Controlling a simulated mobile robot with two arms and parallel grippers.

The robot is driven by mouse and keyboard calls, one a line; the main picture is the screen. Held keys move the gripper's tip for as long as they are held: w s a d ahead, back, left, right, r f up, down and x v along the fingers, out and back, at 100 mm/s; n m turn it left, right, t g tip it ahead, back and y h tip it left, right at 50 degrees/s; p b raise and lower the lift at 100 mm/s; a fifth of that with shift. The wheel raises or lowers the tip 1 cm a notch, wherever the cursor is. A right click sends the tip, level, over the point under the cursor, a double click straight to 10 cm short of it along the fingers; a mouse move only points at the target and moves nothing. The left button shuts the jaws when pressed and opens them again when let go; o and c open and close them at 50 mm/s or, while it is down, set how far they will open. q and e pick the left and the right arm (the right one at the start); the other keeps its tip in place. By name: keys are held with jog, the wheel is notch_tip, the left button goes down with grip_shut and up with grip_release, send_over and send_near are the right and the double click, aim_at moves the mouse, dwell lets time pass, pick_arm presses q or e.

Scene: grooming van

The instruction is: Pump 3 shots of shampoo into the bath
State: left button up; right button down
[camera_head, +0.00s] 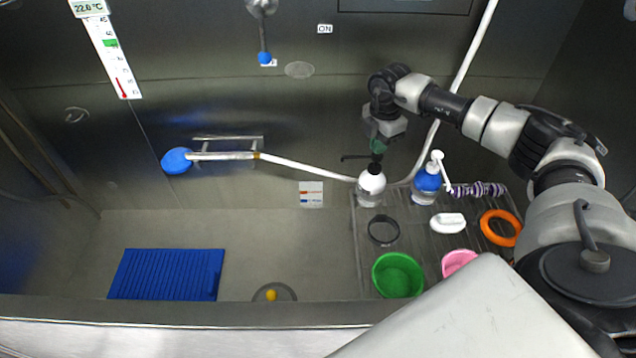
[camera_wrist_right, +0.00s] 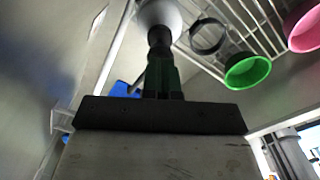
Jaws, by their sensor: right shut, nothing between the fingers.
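A white bottle (camera_head: 371,186) with a black pump top stands upright on the wire rack (camera_head: 357,240) at the right of the steel bath (camera_head: 235,228). Its black spout points left, toward the bath. A blue bottle (camera_head: 426,184) with a white pump stands to its right. I cannot read which holds shampoo. My right gripper (camera_head: 377,149) points down, shut and empty, directly over the black pump head; it seems to touch it. In the right wrist view the shut fingers (camera_wrist_right: 160,72) line up with the pump of the white bottle (camera_wrist_right: 160,13). My left gripper is not in view.
The rack also holds a black ring (camera_head: 383,219), green bowl (camera_head: 398,259), pink bowl (camera_head: 457,261), white soap-like bar (camera_head: 448,223) and orange ring (camera_head: 486,228). A blue mat (camera_head: 167,274) and a drain (camera_head: 262,294) lie in the bath. A hose (camera_head: 305,168) passes behind the bottles.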

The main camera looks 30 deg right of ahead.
jog(key=shift+s+f+b, duration=0.1)
jog(key=shift+f+b, duration=0.55)
jog(key=shift+f, duration=0.65)
jog(key=shift+r+p, duration=1.6)
jog(key=shift+r, duration=0.3)
jog(key=shift+f, duration=0.1)
